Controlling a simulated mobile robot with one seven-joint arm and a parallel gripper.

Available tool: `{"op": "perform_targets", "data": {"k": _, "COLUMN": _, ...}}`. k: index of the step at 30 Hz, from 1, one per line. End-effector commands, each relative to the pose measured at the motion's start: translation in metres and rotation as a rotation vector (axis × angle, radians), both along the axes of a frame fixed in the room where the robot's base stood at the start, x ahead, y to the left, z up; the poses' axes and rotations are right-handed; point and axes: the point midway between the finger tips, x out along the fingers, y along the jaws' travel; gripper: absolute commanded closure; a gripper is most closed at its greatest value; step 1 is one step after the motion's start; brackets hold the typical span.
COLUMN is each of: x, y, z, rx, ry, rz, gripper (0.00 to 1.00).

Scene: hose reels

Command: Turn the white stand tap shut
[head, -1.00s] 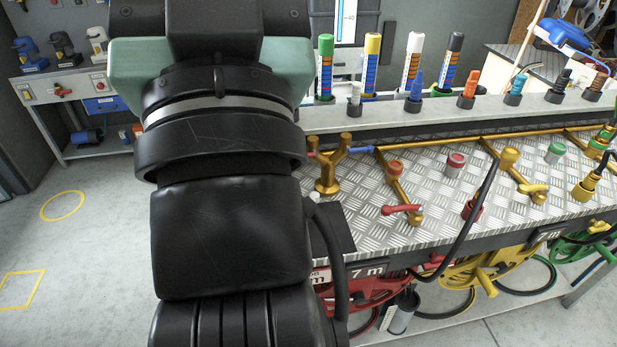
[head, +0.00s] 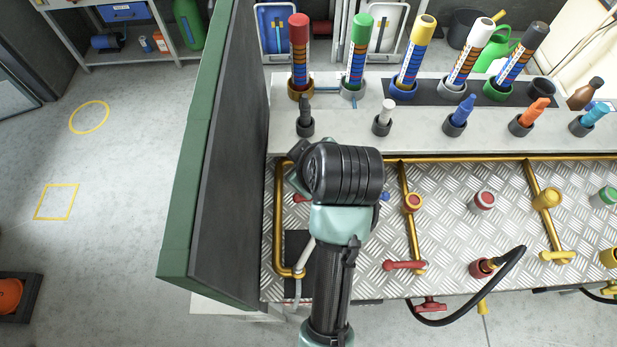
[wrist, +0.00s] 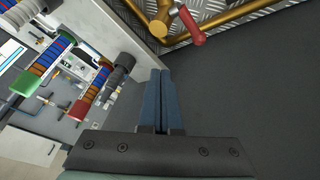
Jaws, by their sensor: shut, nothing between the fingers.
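My gripper (wrist: 161,74) shows in the wrist view with its two blue-grey fingers together and nothing between them. In the head view its fingers are hidden by my wrist, over the left end of the metal-plate bench (head: 450,230). A pale grey-white lever-like piece (head: 305,257) stands beside my forearm, near the corner of the brass pipe (head: 281,225). I cannot tell for sure if it is the white stand tap. In the wrist view a red handle (wrist: 190,24) on brass pipework lies beyond the fingertips, apart from them.
A tall dark panel with a green edge (head: 180,185) stands left of the bench. Coloured tubes and a white peg (head: 386,112) stand along the back ledge. A red lever (head: 404,265) and a black hose (head: 505,285) lie to the right.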

Motion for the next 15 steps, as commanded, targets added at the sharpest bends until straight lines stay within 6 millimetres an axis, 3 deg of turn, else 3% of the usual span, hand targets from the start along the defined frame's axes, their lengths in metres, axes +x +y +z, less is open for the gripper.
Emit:
{"op": "perform_targets", "data": {"k": 3, "x": -0.048, "y": 0.005, "z": -0.023, "rx": -0.01, "ry": 0.213, "rz": 0.128, "gripper": 1.0}}
{"op": "perform_targets", "data": {"k": 6, "x": -0.074, "y": 0.008, "z": -0.037, "rx": -0.007, "ry": 0.31, "rz": 0.2, "gripper": 1.0}}
{"op": "perform_targets", "data": {"k": 10, "x": -0.088, "y": 0.01, "z": -0.047, "rx": -0.002, "ry": 0.362, "rz": 0.24, "gripper": 1.0}}
{"op": "perform_targets", "data": {"k": 15, "x": -0.087, "y": 0.016, "z": -0.065, "rx": -0.002, "ry": 0.367, "rz": 0.247, "gripper": 1.0}}
